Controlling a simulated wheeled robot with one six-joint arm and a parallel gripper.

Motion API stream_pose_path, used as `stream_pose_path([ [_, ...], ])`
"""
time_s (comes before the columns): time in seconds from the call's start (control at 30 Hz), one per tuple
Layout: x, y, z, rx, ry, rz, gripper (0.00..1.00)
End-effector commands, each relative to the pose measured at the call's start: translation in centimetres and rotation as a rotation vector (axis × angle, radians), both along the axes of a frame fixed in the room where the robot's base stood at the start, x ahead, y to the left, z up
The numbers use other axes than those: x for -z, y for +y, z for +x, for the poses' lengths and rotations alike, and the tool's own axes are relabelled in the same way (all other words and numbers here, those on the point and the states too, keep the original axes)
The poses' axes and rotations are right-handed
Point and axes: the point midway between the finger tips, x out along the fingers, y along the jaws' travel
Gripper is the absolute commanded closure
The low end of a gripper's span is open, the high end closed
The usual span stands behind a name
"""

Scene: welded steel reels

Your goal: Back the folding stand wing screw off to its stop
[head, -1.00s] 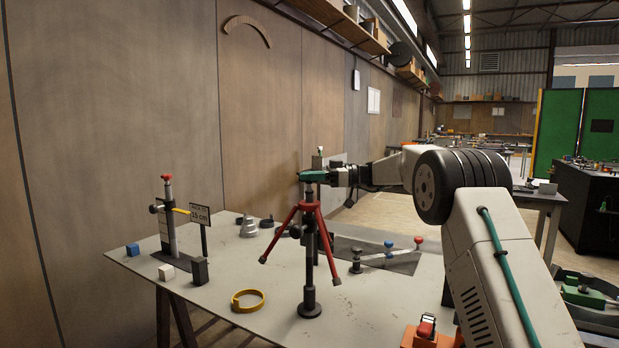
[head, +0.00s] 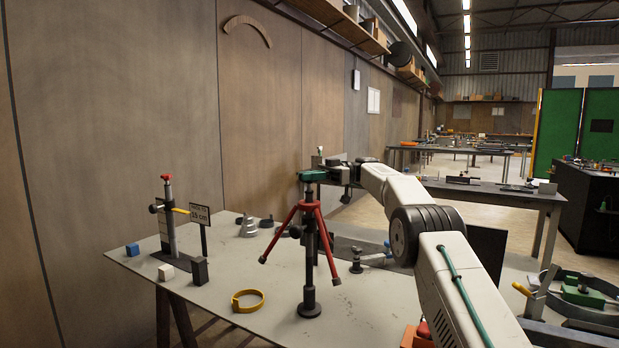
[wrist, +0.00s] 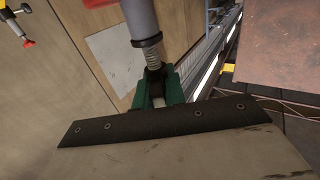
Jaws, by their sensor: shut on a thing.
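The folding stand (head: 306,210) has red splayed legs on a dark upright post with a round foot on the table. My gripper (head: 313,176) is at the top of the stand, reaching in from the right. In the wrist view its green fingers (wrist: 160,88) are shut on a dark piece, which I take for the wing screw (wrist: 154,74). A threaded or coiled length (wrist: 150,55) runs from it to a grey cylinder of the stand. The fingers hide part of the screw, and in the head view it cannot be made out.
A yellow ring (head: 248,300) lies on the table left of the stand's foot. A gauge post (head: 169,220) with a red top and a small sign (head: 200,215) stand further left. Small blocks lie near them. A dark plate with a blue-topped fixture is behind the stand, partly behind my arm.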

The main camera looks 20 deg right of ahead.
Motion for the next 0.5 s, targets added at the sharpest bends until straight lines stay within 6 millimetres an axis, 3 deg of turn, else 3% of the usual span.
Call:
stream_pose_path([
  [0.27,-0.08,-0.03,-0.02,0.0,-0.001,0.001,1.0],
  [0.3,-0.08,-0.03,-0.02,0.0,-0.001,0.001,0.85],
  [0.37,-0.08,-0.03,-0.02,0.0,-0.001,0.001,0.69],
  [0.5,-0.06,-0.02,-0.02,0.0,-0.001,0.0,0.66],
])
